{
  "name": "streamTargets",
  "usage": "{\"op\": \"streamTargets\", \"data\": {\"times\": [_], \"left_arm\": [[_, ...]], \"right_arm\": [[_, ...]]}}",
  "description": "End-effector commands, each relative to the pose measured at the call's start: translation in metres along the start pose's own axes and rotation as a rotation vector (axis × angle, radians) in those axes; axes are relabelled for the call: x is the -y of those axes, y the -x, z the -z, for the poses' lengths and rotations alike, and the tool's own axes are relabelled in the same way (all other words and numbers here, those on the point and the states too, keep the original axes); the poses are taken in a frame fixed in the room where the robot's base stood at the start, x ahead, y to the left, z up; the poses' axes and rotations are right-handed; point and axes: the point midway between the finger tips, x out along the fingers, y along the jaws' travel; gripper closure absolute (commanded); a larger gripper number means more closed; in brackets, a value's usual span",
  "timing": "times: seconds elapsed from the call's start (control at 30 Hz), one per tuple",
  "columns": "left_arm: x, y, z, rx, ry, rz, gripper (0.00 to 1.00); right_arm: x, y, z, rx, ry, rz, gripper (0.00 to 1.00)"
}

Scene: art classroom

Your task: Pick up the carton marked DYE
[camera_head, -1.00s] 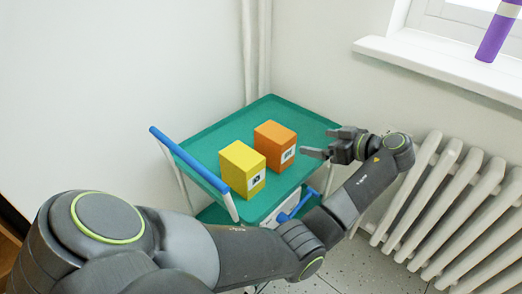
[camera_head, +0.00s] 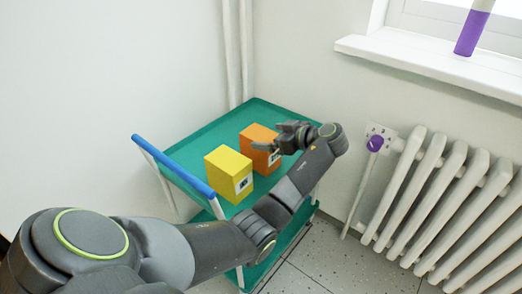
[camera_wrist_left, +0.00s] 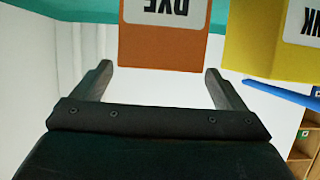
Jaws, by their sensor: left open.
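The orange carton (camera_head: 254,134) stands upright on the green top of a cart. In the left wrist view the orange carton (camera_wrist_left: 160,52) shows a white label reading DYE upside down. My left gripper (camera_head: 267,137) is at the carton's right side, partly covering it in the head view. In the left wrist view my left gripper (camera_wrist_left: 158,70) is open and empty, with the carton's edge close to its fingertips and between them in the picture. Contact cannot be told. My right gripper is not in view.
A yellow carton (camera_head: 228,168) with a partly seen label stands beside the orange one. The cart (camera_head: 200,140) has a blue handle (camera_head: 172,165) on its left. A white radiator (camera_head: 440,200) stands to the right. The cart's back top is clear.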

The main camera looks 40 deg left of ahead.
Motion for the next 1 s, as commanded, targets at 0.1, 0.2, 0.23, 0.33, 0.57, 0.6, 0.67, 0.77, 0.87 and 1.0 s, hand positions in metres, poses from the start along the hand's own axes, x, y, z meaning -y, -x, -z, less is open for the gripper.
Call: {"op": "streamTargets", "data": {"times": [0.1, 0.2, 0.23, 0.33, 0.57, 0.6, 0.67, 0.77, 0.87, 1.0], "left_arm": [[0.0, -0.017, -0.003, -0.002, -0.002, 0.004, 0.06], [0.0, -0.033, -0.004, -0.003, -0.002, 0.004, 0.06], [0.0, -0.037, -0.004, -0.003, -0.002, 0.004, 0.06], [-0.001, -0.046, -0.004, -0.001, -0.001, 0.003, 0.06], [-0.001, -0.047, -0.004, 0.0, -0.001, 0.001, 0.08], [-0.001, -0.047, -0.004, 0.0, -0.001, 0.001, 0.13], [-0.001, -0.047, -0.004, 0.0, -0.001, 0.001, 0.21], [-0.001, -0.047, -0.004, 0.0, -0.001, 0.001, 0.34], [-0.001, -0.047, -0.004, 0.0, -0.001, 0.001, 0.47], [-0.001, -0.047, -0.004, 0.0, -0.001, 0.001, 0.65]], "right_arm": [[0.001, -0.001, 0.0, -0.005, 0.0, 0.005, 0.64], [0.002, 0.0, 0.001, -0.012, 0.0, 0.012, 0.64], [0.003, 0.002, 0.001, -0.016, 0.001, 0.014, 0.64], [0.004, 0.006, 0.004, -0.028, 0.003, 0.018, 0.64], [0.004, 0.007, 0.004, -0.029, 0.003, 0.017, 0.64], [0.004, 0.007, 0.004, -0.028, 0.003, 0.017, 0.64], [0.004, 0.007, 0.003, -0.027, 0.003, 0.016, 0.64], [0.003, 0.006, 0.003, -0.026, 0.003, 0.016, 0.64], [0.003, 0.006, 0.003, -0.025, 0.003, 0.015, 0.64], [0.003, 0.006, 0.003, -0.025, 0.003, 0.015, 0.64]]}}
